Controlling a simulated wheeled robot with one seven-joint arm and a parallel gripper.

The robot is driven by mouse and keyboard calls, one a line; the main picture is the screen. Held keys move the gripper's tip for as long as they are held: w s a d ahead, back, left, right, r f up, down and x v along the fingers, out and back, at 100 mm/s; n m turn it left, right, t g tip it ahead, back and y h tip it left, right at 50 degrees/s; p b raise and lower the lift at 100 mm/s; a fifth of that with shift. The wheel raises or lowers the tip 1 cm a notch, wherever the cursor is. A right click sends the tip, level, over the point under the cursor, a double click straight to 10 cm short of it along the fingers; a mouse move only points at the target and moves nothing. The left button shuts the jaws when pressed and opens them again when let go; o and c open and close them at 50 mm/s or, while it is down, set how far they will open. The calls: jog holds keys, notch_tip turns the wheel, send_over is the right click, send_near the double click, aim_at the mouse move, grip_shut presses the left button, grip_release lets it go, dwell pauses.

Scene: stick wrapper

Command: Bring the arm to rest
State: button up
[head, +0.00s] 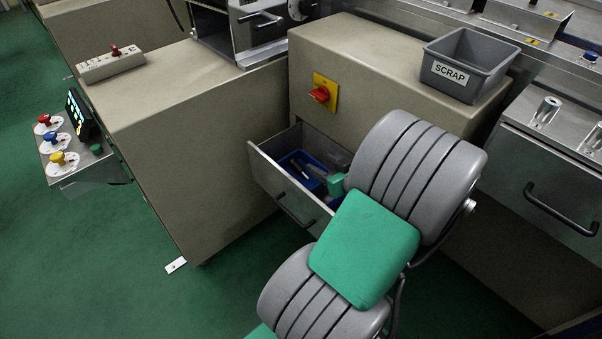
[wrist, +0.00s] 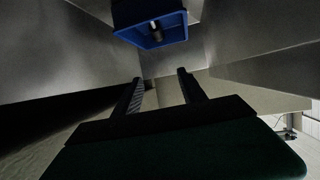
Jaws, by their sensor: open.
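My arm comes in from the lower right of the head view, with grey ribbed links and green covers, and reaches over the open drawer (head: 282,192). In the wrist view my gripper (wrist: 160,76) has its two dark fingers apart, with nothing seen between them. In the head view the arm hides most of the gripper; a small green part shows inside the drawer, and I cannot tell if it belongs to it. A blue tray (head: 303,157) lies in the drawer; it also shows ahead of the fingertips in the wrist view (wrist: 126,33), with a small dark piece in it.
The drawer's metal walls (wrist: 235,45) surround the gripper closely. A red rotary switch (head: 319,95) sits on the cabinet above. A grey SCRAP bin (head: 470,62) stands on the cabinet top. A control panel (head: 75,165) with coloured knobs is at left. Green floor is free at lower left.

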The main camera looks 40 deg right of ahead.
jog(key=w+a+r+n+g+y+p, duration=0.2)
jog(key=w+a+r+p, duration=0.1)
jog(key=a+r+p, duration=0.4)
jog(key=w+a+r+n+g+y+p, duration=0.2)
jog(key=w+a+r+g+p, duration=0.1)
jog(key=a+r+p, duration=0.45)
jog(key=s+a+r+m+g+h+p, duration=0.1)
jog(key=s+a+r+g+p, duration=0.1)
jog(key=s+a+r+p, duration=0.2)
jog(key=s+a+r+m+g+h+p, duration=0.1)
jog(key=s+a+r+g+p, duration=0.2)
jog(key=a+r+p, duration=0.8)
notch_tip(320, 180, up, 6)
jog(key=shift+s+a+r+m+p, duration=0.15)
jog(key=shift+s+a+m+p, duration=0.2)
jog(key=shift+s+p, duration=0.6)
jog(key=shift+s+b, duration=0.25)
jog(key=shift+b, duration=0.05)
jog(key=shift+c, duration=0.3)
